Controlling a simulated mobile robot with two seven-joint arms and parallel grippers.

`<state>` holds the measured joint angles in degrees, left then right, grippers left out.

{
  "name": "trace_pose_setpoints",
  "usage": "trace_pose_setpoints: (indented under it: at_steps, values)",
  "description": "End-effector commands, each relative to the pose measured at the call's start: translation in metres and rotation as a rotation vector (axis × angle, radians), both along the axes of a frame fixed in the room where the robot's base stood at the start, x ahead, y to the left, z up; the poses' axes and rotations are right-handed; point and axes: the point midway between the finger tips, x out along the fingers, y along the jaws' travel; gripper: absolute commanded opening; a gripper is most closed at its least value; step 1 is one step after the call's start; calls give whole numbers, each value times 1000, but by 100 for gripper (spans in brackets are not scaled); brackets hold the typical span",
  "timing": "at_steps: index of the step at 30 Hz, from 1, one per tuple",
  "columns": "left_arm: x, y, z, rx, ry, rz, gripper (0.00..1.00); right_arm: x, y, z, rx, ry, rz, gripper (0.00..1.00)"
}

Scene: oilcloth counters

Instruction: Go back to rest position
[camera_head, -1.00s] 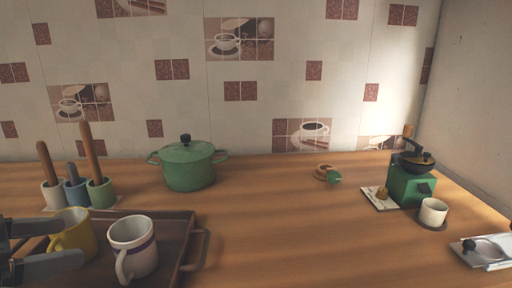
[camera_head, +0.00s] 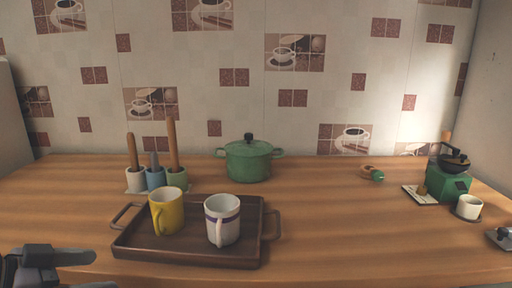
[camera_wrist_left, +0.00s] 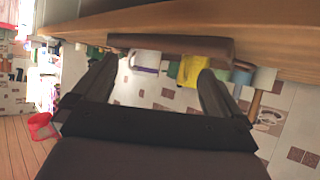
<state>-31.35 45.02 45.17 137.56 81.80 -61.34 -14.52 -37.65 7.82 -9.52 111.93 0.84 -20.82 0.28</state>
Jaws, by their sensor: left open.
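My left gripper (camera_head: 92,270) is at the lower left of the head view, in front of the counter's near edge. It is open and empty, apart from the mugs and tray. The dark wooden tray (camera_head: 190,253) lies on the counter. On it stand a yellow mug (camera_head: 167,212) and, to its right, a white mug with a purple band (camera_head: 223,220), both upright. In the left wrist view, the yellow mug (camera_wrist_left: 190,70) and white mug (camera_wrist_left: 146,60) show beyond the open fingers (camera_wrist_left: 157,68). My right gripper is not in view.
Behind the tray are a holder with several wooden-handled tools (camera_head: 173,150) and a green pot (camera_head: 248,161). At the right stand a green coffee grinder (camera_head: 449,184) and a small white cup (camera_head: 468,207). A red object (camera_wrist_left: 41,126) is on the floor.

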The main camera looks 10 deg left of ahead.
Motion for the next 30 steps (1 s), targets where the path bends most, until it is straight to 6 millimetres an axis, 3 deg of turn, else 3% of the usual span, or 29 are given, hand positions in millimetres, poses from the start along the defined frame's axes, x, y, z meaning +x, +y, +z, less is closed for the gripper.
trace_pose_setpoints:
  at_steps: [1,6,13,18,26,30]
  values:
    - [-4,-2,-25,10,54,24,100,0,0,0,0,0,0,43]
    - [-26,-16,-107,75,249,98,100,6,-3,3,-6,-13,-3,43]
    - [-66,-56,-186,163,475,178,100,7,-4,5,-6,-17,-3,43]
    - [-92,-89,-216,223,589,228,100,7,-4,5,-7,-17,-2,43]
    - [-118,-131,-227,283,689,304,100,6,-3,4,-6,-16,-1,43]
    - [-98,-132,-236,259,595,300,100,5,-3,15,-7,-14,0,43]
